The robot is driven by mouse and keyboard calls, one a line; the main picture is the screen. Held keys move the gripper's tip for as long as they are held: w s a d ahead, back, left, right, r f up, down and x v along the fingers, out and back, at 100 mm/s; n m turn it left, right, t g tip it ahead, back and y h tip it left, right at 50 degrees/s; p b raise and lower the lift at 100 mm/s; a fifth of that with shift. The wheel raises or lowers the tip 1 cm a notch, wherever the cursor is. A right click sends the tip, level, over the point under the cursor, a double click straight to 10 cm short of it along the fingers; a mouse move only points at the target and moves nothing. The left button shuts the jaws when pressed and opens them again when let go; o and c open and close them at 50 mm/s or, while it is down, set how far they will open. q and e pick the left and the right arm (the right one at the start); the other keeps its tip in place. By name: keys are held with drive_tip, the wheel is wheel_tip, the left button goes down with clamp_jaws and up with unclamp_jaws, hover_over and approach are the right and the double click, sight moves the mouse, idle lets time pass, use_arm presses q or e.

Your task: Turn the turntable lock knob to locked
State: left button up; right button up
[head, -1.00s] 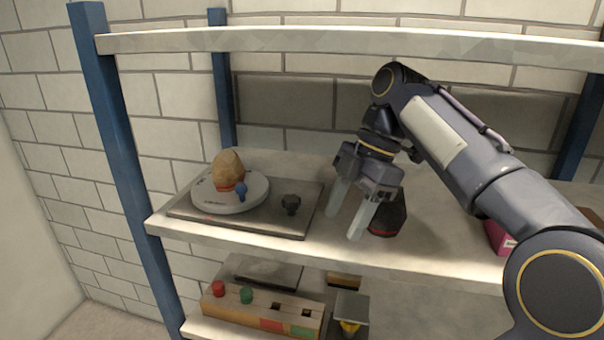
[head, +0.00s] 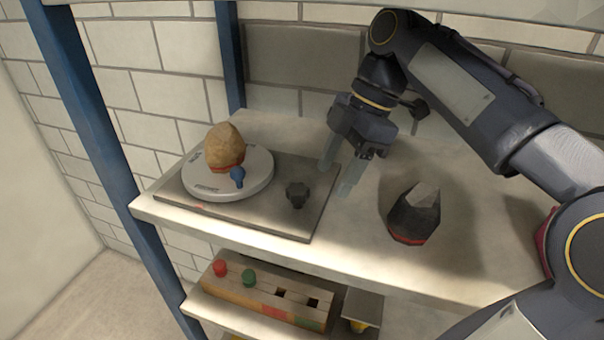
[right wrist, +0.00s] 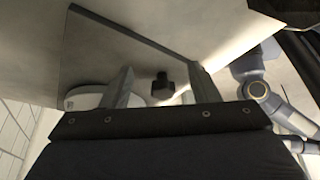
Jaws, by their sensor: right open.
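The turntable (head: 262,176) is a round white disc on a grey metal base plate (head: 262,217), at the left of the shelf. A tan rock with a red band (head: 224,147) stands on the disc, with a blue knob-like piece (head: 237,176) at its front. The dark lock knob (head: 297,194) sits on the plate, right of the disc. My right gripper (head: 337,178) is open and empty, above and right of the knob. In the right wrist view the knob (right wrist: 162,86) shows between the two fingers (right wrist: 160,90), apart from them. My left gripper is not in view.
A dark rock with a grey top and red band (head: 414,214) stands on the shelf (head: 360,245), right of the plate. A blue post (head: 105,150) rises at the left. Below, a wooden block with red and green pegs (head: 262,293) sits on a lower shelf.

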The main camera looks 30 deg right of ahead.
sight(298, 189)
drive_tip(key=a, duration=0.2)
drive_tip(key=w+a+p, duration=0.1)
drive_tip(key=a, duration=0.2)
drive_tip(key=shift+a+r, duration=0.1)
drive_tip(key=shift+a, duration=0.25)
drive_tip(key=shift+a+f, duration=0.1)
drive_tip(key=shift+f, duration=0.55)
drive_tip(key=shift+w, duration=0.1)
drive_tip(key=c, duration=1)
